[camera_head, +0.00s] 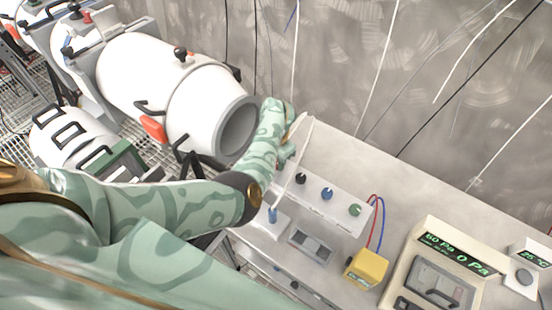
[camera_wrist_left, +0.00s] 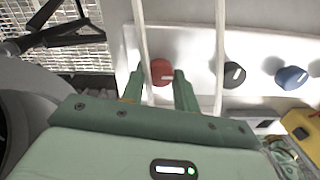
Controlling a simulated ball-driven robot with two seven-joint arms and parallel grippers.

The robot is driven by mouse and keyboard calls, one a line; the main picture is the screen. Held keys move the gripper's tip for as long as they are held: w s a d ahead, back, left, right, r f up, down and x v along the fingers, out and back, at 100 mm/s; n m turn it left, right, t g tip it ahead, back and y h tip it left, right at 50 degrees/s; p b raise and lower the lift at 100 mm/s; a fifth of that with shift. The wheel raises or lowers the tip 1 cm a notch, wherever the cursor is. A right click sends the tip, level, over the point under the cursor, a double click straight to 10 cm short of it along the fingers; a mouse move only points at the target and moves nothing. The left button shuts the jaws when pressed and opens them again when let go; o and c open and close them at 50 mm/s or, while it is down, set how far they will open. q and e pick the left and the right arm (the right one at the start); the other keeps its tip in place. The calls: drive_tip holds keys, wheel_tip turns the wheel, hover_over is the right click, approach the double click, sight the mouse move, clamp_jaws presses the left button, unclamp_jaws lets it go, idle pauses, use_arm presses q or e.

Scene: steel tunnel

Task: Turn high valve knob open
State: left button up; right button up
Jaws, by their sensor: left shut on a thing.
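A white panel (camera_head: 338,214) on the bench carries a row of round knobs. In the left wrist view a red knob (camera_wrist_left: 162,72) sits between the two green fingers of my left gripper (camera_wrist_left: 157,80), which is shut on it. In the head view my left gripper (camera_head: 286,152) reaches the left end of the panel and hides the red knob. To its right are a black knob (camera_head: 301,178), a blue knob (camera_head: 327,193) and a green knob (camera_head: 354,210). The panel labels are too small to read. My right gripper is in neither view.
A large white cylinder (camera_head: 150,75) lies left of the bench, its open end near my left arm. A yellow box (camera_head: 366,268) with red and blue wires and a pressure display unit (camera_head: 440,270) stand to the right. A pale cable passes close by my left gripper.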

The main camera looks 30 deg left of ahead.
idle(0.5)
use_arm(q)
drive_tip(key=o, duration=1)
drive_tip(key=shift+c, duration=0.2)
wheel_tip(320, 180, up, 16)
drive_tip(key=p, duration=0.6)
drive_tip(key=shift+r, duration=0.2)
